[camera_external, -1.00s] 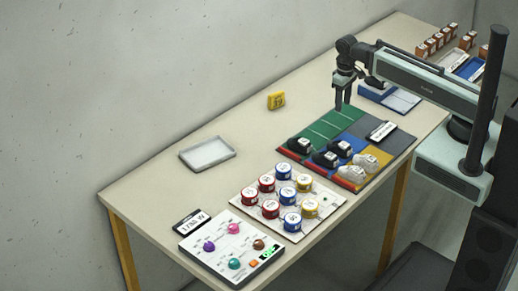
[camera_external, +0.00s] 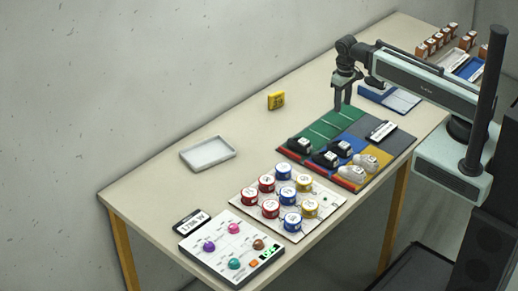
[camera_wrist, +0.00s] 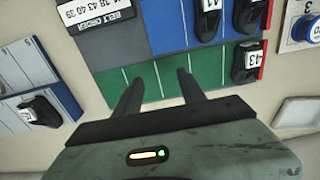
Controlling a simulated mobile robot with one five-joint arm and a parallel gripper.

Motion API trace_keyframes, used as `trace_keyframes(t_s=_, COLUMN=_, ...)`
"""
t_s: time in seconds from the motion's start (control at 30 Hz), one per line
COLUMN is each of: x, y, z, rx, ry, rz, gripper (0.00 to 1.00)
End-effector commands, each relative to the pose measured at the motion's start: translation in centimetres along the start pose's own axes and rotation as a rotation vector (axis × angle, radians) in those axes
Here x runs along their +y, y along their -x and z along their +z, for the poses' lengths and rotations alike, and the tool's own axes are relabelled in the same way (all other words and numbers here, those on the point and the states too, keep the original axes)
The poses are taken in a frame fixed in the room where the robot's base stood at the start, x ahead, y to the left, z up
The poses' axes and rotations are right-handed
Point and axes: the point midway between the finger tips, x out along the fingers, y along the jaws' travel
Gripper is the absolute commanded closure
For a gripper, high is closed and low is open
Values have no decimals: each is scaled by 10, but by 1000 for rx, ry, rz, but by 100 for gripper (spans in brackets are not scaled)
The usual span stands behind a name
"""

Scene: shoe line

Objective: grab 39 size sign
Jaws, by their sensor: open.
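My gripper (camera_external: 342,106) is open and empty, pointing down above the far end of the green lanes. In the wrist view, its two separated fingers (camera_wrist: 158,81) overlie the green mat (camera_wrist: 160,77), with nothing between them.
Shoes stand on the coloured mat; black ones (camera_wrist: 247,62) carry 43 labels. The belt order card (camera_wrist: 92,10) lies on the grey section. A white tray (camera_external: 208,153) is empty. Bare tabletop surrounds the yellow block.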

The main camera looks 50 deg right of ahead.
Motion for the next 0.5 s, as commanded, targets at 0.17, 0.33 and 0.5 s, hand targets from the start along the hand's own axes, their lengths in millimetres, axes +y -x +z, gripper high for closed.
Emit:
trace_keyframes(t_s=0.17, x=0, y=0, z=0, rx=0, ry=0, rz=0, gripper=52)
trace_keyframes(t_s=0.33, x=0, y=0, z=0, rx=0, ry=0, rz=0, gripper=33)
trace_keyframes(t_s=0.5, x=0, y=0, z=0, rx=0, ry=0, rz=0, gripper=9)
